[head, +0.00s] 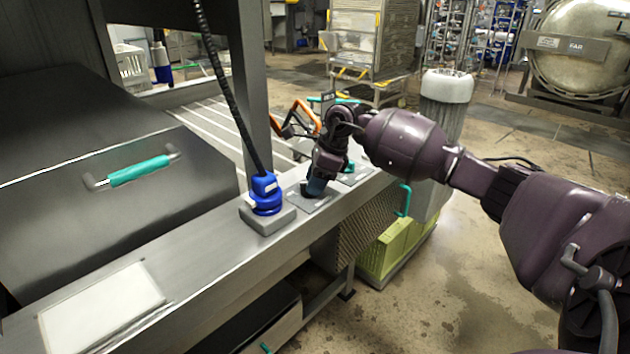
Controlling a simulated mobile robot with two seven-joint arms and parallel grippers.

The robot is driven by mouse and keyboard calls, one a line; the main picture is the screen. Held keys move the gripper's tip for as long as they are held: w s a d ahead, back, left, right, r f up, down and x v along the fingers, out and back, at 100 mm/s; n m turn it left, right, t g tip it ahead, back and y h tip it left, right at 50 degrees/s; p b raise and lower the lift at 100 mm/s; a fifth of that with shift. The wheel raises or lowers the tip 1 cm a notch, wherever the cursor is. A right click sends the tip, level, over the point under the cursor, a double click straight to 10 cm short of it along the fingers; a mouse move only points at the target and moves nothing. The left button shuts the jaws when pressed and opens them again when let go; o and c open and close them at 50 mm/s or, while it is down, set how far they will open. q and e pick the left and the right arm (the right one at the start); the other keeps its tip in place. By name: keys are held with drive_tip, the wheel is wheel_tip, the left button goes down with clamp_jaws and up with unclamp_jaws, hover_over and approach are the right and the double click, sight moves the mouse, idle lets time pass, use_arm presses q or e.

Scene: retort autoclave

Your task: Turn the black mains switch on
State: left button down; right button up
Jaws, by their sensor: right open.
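My right arm comes in from the right, and its gripper (315,186) points down over a grey plate (297,203) on the steel ledge. Its fingers are open, with the tips low at the plate. A small dark part shows at the fingertips; it may be the black mains switch, but the gripper covers most of it. I cannot tell whether the fingers touch it or which way the switch is set. My left gripper is not in view.
A blue connector (265,195) with a black cable stands on a grey block left of the gripper. Behind it rises a steel post (249,80). Another plate (354,176) with a teal part lies to the right. An orange bent bar (303,113) is behind the gripper.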

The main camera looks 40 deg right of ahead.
drive_tip(key=shift+c, duration=0.3)
clamp_jaws()
